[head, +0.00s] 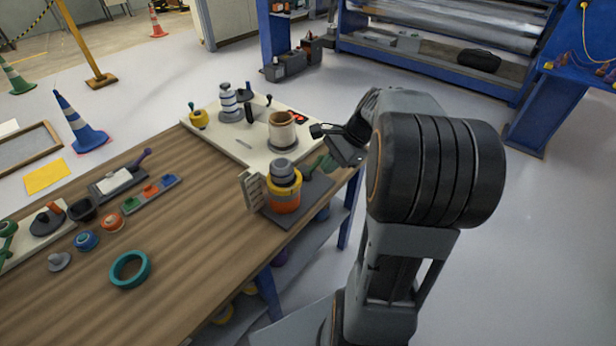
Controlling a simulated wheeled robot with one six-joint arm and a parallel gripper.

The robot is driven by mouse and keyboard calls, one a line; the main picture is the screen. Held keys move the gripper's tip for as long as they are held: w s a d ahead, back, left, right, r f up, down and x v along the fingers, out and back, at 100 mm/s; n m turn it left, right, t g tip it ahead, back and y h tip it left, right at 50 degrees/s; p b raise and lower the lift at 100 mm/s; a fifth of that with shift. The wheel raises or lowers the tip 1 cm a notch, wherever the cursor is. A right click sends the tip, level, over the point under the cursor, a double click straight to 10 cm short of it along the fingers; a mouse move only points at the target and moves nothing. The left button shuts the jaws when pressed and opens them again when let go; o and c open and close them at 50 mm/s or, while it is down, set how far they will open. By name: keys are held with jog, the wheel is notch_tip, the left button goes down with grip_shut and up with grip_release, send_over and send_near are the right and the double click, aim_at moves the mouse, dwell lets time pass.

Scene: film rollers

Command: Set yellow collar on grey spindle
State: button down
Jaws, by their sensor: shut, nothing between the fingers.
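The grey spindle (284,170) stands upright on a dark base plate at the table's right edge. Its rounded grey top shows above the yellow collar (284,188). The yellow collar appears to sit around the spindle, directly above an orange band (282,204); whether it is fully seated cannot be told from this angle. My gripper (318,131) is shut and empty. It is above and to the right of the spindle, apart from the collar, beside a tan cup-shaped roller. My arm hides part of the table's right end.
A beige slotted block (252,189) is left of the spindle. A teal ring (130,269) lies in front. Bare wood (190,220) is clear at mid-table.

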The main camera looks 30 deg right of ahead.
jog(key=w+d+f+m+t+y, duration=0.2)
jog(key=d+m, duration=0.3)
jog(key=d, duration=0.2)
jog(key=a+r+x, duration=0.2)
jog(key=x, duration=1)
jog(key=shift+w+m, duration=0.35)
jog(key=shift+m, duration=0.05)
jog(key=shift+w+a+p, duration=0.3)
jog(key=shift+a+p, duration=0.05)
jog(key=shift+a, duration=0.25)
